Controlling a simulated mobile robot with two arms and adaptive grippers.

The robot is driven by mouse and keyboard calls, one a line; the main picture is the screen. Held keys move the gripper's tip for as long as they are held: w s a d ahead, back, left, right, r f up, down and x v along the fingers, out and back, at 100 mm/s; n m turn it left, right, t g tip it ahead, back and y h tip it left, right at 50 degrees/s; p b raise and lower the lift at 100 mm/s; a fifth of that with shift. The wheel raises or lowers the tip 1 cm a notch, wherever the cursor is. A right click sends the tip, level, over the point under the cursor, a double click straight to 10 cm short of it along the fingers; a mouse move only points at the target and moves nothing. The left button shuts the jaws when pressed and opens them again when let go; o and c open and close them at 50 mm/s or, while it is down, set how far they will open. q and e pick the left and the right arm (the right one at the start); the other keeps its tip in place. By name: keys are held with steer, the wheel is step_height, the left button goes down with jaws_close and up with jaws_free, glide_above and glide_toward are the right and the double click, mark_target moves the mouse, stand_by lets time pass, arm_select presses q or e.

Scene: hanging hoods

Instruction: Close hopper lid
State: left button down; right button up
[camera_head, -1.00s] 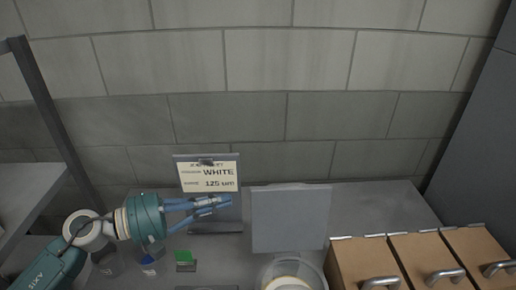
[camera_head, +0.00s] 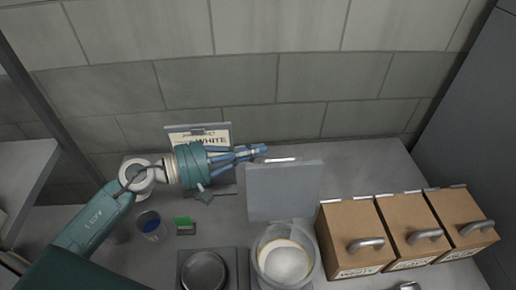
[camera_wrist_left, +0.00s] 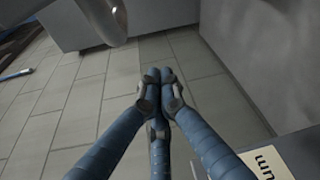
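The hopper (camera_head: 284,268) is a round, clear-walled container with pale contents at the front middle of the head view. Its grey square lid (camera_head: 285,192) stands upright at the hopper's back edge, so the hopper is open. My left gripper (camera_head: 262,150) reaches in from the left, with its blue fingertips just beyond the lid's top left corner. I cannot tell whether they touch the lid. In the left wrist view the fingers (camera_wrist_left: 160,85) come together at the tips with nothing visible between them. My right gripper is not in view.
Three brown boxes with metal handles (camera_head: 355,235) stand right of the hopper. A sign (camera_head: 212,140) stands behind my left gripper. A brick wall closes the back.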

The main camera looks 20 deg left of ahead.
arm_select(q)
steer(key=s+p, duration=0.1)
steer(key=s+d+r+p, duration=0.1)
steer(key=s+p, duration=0.1)
steer(key=shift+s+d+r, duration=0.2)
steer(key=shift+d+r, duration=0.05)
steer(key=shift+d, duration=0.15)
